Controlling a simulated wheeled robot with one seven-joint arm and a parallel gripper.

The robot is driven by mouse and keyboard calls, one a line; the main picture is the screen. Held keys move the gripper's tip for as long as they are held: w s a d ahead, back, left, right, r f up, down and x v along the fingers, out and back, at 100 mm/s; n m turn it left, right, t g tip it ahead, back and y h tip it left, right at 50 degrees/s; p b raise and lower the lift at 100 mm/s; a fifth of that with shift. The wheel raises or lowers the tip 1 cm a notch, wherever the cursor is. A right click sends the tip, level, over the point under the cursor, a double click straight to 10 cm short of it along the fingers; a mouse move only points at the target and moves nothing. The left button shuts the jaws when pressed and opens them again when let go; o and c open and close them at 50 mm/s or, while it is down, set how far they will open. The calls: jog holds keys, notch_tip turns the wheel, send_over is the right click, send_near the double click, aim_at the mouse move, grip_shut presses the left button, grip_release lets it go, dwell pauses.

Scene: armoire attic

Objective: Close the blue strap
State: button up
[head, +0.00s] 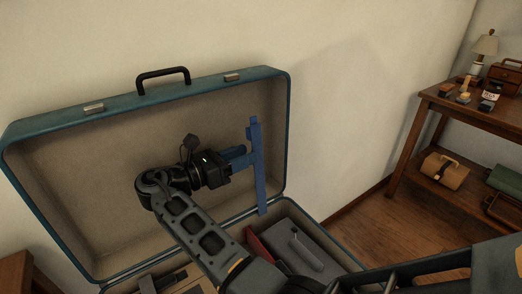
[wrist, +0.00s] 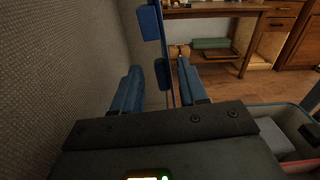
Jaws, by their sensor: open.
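The blue strap (head: 258,180) stands upright along the right part of the open suitcase's lid. In the wrist view the strap (wrist: 151,24) runs up between my two blue fingers, with a gap to the left finger; whether it touches the right finger I cannot tell. My gripper (head: 243,156) points right at the strap's upper half, and its fingers overlap the strap in the head view. In the wrist view my gripper (wrist: 160,70) is open. The blue suitcase lid (head: 180,92) stands raised against the wall. The strap's lower end is near the suitcase's right hinge edge.
The suitcase base (head: 318,232) holds a grey box (head: 300,248) and a red item (head: 260,249). My arm crosses above it. A wooden shelf table (head: 440,100) with small items stands at the right. Open floor lies between.

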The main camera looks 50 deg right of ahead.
aim_at(261, 148)
jog(key=shift+x, duration=2.95)
jog(key=shift+f, duration=0.1)
grip_shut()
